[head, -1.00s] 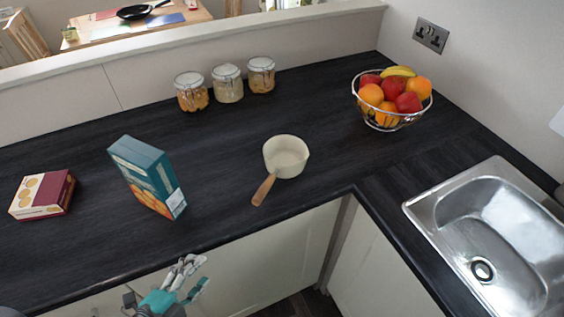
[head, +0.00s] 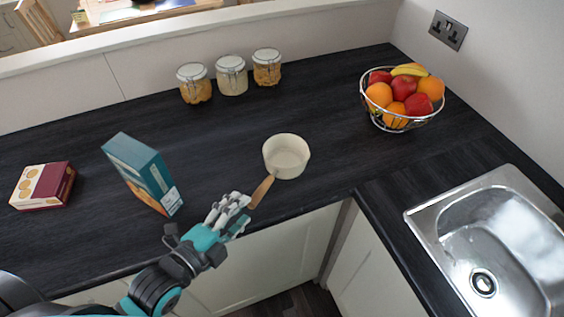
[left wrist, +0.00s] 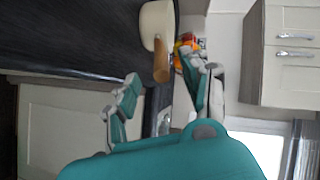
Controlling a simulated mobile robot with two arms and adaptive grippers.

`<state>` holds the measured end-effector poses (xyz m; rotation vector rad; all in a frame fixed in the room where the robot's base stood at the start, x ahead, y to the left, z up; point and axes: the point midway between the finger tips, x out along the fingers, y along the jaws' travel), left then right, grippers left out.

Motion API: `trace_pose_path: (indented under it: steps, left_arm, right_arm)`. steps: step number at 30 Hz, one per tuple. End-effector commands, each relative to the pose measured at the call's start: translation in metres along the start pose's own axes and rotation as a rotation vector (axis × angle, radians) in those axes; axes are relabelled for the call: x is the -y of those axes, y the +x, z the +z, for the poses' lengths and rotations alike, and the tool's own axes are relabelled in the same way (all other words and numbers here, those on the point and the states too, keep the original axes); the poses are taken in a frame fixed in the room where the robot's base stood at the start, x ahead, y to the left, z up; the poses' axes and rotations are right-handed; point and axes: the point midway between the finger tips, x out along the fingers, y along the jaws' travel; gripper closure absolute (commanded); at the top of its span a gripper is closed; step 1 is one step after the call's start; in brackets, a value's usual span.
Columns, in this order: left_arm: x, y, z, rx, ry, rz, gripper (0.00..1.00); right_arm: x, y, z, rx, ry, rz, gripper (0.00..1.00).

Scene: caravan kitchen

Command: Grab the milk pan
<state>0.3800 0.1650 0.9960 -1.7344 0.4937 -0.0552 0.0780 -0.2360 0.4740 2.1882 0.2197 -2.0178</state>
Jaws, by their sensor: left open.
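The cream milk pan (head: 287,157) stands upright on the dark counter, its wooden handle (head: 262,190) pointing toward the counter's front edge. My left gripper (head: 240,212) is open and empty, with its fingertips close to the handle's end in the head view. In the left wrist view the pan (left wrist: 157,24) and its handle (left wrist: 161,62) show ahead of the left gripper (left wrist: 165,85), with the handle's end between the directions of the two fingers. I cannot tell whether any finger touches the handle. My right gripper is not in view.
A teal box (head: 146,172) stands left of the pan, and a small maroon box (head: 42,186) lies farther left. Several glass jars (head: 232,75) stand along the back. A fruit basket (head: 402,99) and a steel sink (head: 492,238) are at the right. The counter around the pan is clear.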

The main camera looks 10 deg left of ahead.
Motion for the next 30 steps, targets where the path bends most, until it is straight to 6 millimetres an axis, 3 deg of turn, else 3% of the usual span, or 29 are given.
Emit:
trace_pose_path:
  steps: [3, 11, 19, 28, 30]
  left_arm:
    - [0.003, 0.021, -0.001, 0.0, -0.003, -0.002, 0.53]
    - [0.002, 0.04, -0.001, 0.0, -0.002, -0.001, 0.53]
    - [0.002, 0.079, -0.002, 0.0, -0.002, -0.001, 0.53]
    - [-0.001, 0.086, -0.001, -0.001, 0.0, 0.001, 0.53]
    - [-0.001, 0.085, -0.001, -0.001, 0.0, 0.001, 0.6]
  right_arm:
    - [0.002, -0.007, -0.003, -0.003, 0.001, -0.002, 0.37]
    - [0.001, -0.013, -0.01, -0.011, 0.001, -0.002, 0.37]
    - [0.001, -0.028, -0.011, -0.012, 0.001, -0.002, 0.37]
    - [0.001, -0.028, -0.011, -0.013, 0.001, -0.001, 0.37]
    - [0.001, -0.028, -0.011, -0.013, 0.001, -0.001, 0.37]
